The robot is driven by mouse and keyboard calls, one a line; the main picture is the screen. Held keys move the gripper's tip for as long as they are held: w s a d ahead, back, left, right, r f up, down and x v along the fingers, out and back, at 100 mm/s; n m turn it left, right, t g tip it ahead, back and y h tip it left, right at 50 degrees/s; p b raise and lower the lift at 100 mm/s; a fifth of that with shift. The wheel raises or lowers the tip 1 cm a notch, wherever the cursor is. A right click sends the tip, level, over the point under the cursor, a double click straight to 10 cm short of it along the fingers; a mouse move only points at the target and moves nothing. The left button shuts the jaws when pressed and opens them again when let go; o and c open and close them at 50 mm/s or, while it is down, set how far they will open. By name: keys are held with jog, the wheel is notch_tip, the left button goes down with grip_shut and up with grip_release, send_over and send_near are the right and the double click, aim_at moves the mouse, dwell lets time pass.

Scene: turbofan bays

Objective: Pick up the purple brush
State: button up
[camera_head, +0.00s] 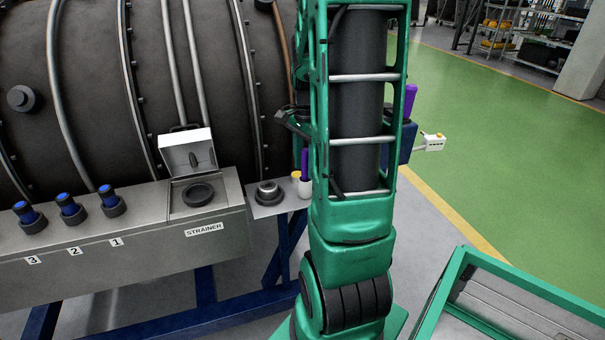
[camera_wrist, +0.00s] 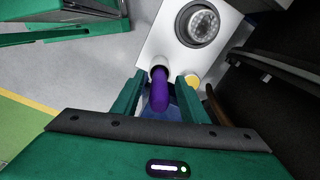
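The purple brush (camera_wrist: 159,92) stands upright at the edge of a small pale shelf, its lower end in a light round holder. Its handle points up toward the wrist camera. My gripper (camera_wrist: 162,80) is open above the shelf, with one green finger on each side of the handle. Gaps seem to show between handle and fingers; contact is hard to tell. In the head view the brush (camera_head: 304,164) shows as a thin purple handle just left of my green arm. The gripper's fingers are hidden there behind the arm.
The shelf (camera_wrist: 155,45) also holds a metal mesh cup (camera_wrist: 198,23) and a yellow-topped item (camera_wrist: 192,80) close to the brush. A strainer box (camera_head: 213,214) with a raised lid (camera_head: 187,152) stands left. Another purple object (camera_head: 410,99) shows right of my arm. Green floor is clear.

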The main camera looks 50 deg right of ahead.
grip_shut()
jog(key=shift+r, duration=0.1)
